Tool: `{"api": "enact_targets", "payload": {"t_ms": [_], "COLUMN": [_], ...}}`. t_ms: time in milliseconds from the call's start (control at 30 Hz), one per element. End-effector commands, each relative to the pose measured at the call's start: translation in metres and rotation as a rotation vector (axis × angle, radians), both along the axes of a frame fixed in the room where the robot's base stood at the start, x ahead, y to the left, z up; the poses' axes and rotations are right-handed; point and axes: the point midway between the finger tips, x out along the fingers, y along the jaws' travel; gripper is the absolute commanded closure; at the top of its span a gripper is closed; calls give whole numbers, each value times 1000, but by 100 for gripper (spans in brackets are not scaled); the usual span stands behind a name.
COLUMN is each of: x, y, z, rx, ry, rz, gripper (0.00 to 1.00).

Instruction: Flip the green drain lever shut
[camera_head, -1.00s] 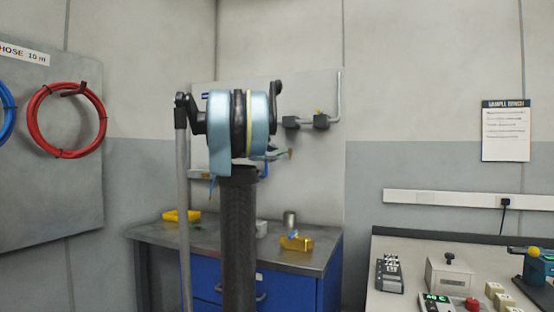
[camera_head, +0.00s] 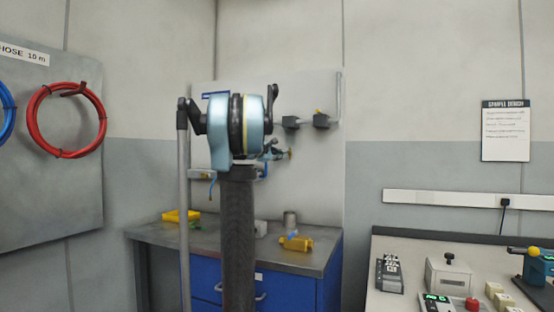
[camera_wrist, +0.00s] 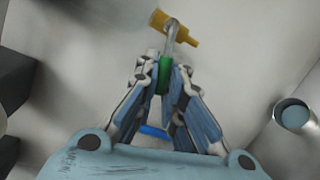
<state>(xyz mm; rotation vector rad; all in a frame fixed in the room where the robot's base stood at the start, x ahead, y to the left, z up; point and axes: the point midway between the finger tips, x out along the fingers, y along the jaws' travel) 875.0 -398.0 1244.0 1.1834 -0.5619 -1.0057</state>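The green drain lever (camera_wrist: 164,75) shows in the wrist view at the tip of my gripper, below the brass valve (camera_wrist: 186,34) it belongs to. The brass valve also shows small on the wall panel in the head view (camera_head: 289,153). My gripper (camera_wrist: 163,82) has its fingertips close together, one on each side of the green handle. The right finger looks very near or touching it; I cannot tell whether both fingers press on it. In the head view my arm hides most of my gripper and the lever.
Dark pipe fittings (camera_head: 321,120) sit above the valve.

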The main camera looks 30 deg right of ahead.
Motion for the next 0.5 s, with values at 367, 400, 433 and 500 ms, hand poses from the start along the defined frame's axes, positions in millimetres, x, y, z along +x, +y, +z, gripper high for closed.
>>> {"api": "enact_targets", "payload": {"t_ms": [367,400,433,500], "x": [1,1,1,1], "y": [1,1,1,1], "z": [10,11,13,15], "rx": [127,150,166,193], "ry": [-142,-167,-185,-215], "rz": [-1,-1,-2,-3], "gripper": [100,100,100,100]}}
